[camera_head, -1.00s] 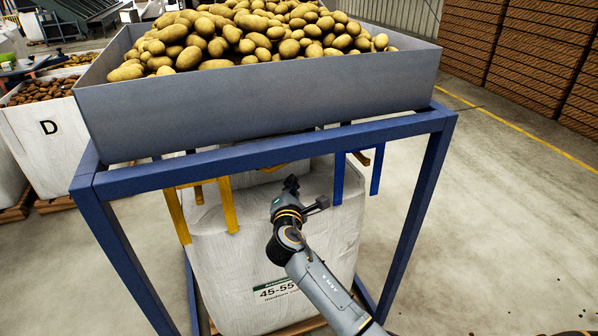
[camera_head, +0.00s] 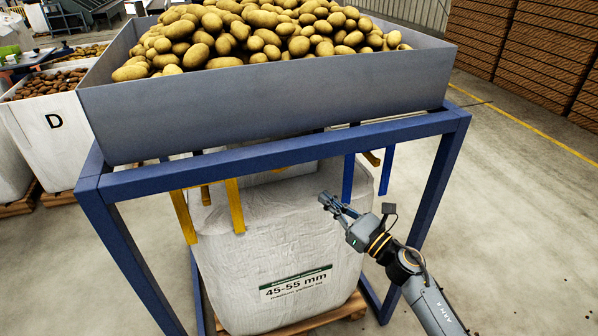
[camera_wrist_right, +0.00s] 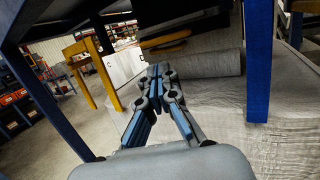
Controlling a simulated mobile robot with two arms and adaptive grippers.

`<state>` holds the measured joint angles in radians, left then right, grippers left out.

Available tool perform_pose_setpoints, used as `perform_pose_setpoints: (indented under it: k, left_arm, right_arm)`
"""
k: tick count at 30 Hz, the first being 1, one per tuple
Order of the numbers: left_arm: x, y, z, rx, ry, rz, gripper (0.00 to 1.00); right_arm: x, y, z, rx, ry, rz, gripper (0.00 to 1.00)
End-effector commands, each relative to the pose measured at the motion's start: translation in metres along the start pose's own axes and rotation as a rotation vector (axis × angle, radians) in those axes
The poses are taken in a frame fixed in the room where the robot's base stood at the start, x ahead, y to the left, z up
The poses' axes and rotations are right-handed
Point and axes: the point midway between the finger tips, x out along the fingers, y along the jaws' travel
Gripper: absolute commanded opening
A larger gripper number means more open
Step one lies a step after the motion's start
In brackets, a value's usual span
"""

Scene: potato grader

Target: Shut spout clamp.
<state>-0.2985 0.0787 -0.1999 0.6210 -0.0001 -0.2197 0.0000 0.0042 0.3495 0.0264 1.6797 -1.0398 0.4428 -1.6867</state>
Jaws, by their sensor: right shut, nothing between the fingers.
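My right gripper (camera_head: 326,200) is shut and empty in front of the upper right part of a white bulk bag labelled 45-55 mm (camera_head: 258,240), under the hopper frame. In the right wrist view its closed fingers (camera_wrist_right: 158,72) point toward a pale fabric roll or spout (camera_wrist_right: 208,66) on the bag top. A yellow-edged dark part (camera_wrist_right: 165,41) sits just above the fingertips; it may be the spout clamp, but I cannot tell its state. The fingers appear apart from it. In the head view the hopper hides most of the spout area. My left gripper is out of view.
A grey hopper (camera_head: 270,105) full of potatoes rests on a blue frame (camera_head: 285,152). Yellow straps (camera_head: 235,206) hang on the left and blue straps (camera_head: 348,178) on the right. Another bag marked D (camera_head: 52,145) stands left. Floor at right is clear.

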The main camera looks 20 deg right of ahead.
Motion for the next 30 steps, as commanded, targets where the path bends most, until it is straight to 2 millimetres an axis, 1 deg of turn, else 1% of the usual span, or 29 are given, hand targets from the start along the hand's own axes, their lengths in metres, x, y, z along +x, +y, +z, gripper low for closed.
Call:
perform_pose_setpoints:
  k: [1, 3, 9, 12, 15, 21, 30]
  left_arm:
    - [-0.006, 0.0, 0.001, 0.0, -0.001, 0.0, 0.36]
    - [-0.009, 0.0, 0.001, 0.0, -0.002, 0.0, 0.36]
    - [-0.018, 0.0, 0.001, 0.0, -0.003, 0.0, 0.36]
    - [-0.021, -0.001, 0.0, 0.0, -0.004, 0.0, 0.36]
    - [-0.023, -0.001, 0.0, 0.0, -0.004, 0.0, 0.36]
    - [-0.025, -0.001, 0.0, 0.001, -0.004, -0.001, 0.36]
    - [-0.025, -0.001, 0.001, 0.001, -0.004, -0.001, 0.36]
  right_arm:
    - [0.012, -0.001, 0.004, 0.002, -0.003, -0.002, 0.0]
    - [0.028, -0.001, 0.005, 0.002, -0.005, -0.001, 0.0]
    - [0.071, -0.001, 0.004, 0.003, -0.003, -0.002, 0.0]
    - [0.088, -0.001, 0.003, 0.004, -0.003, -0.003, 0.0]
    - [0.101, -0.001, 0.002, 0.005, -0.002, -0.003, 0.0]
    - [0.113, 0.0, 0.001, 0.003, -0.001, -0.002, 0.0]
    - [0.113, 0.0, 0.0, 0.003, -0.001, -0.002, 0.0]
